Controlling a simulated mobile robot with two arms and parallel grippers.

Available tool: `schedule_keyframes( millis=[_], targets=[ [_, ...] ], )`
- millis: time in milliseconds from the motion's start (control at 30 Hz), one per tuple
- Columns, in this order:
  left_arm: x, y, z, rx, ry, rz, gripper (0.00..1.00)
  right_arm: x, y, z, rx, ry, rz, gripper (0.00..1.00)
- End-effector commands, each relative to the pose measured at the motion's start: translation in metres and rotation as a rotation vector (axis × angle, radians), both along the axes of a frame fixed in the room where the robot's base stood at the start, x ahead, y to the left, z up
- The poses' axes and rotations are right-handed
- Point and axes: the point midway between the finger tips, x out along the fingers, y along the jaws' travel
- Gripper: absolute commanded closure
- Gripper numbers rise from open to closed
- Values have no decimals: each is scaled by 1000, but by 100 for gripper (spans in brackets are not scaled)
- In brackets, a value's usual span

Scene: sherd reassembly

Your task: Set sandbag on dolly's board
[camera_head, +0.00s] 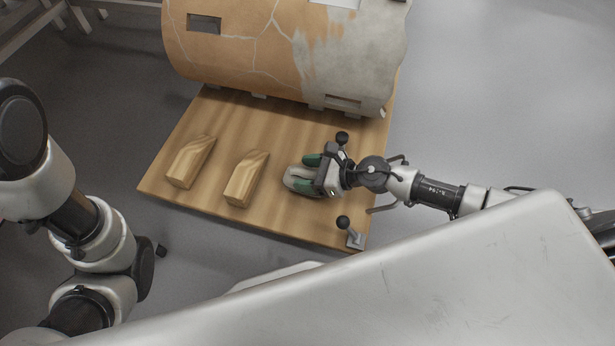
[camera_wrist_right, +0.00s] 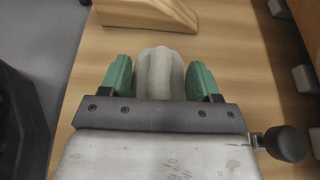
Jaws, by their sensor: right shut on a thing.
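The sandbag (camera_head: 291,182) is a small pale grey bag low over or on the dolly's wooden board (camera_head: 225,115), near the board's right front part. My right gripper (camera_head: 305,172) is shut on it, with green finger pads on either side. In the right wrist view the sandbag (camera_wrist_right: 160,72) sits between the two green fingers (camera_wrist_right: 160,80), with wood close beneath. I cannot tell whether it touches the board. My left arm is at the left of the head view, and its gripper is not clearly in view.
Two wooden wedges (camera_head: 190,161) (camera_head: 246,178) lie on the board left of the sandbag. Bare board lies between the wedges and cylinder.

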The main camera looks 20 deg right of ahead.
Motion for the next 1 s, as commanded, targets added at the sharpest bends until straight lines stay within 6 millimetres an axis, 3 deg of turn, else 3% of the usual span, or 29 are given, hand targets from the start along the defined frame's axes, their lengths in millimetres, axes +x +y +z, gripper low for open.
schedule_keyframes(
  millis=[433,467,600,1000],
  targets=[
    [-3,0,-5,1,-9,0,55,1,0,-6,2,-4,-1,79],
    [-3,0,-4,1,-9,0,55,0,0,-7,0,-2,-1,35],
    [-3,0,-3,1,-9,0,55,0,0,-6,0,-2,-1,13],
    [-3,0,1,1,-9,-1,55,-3,-5,-1,-1,0,-2,13]
  ],
)
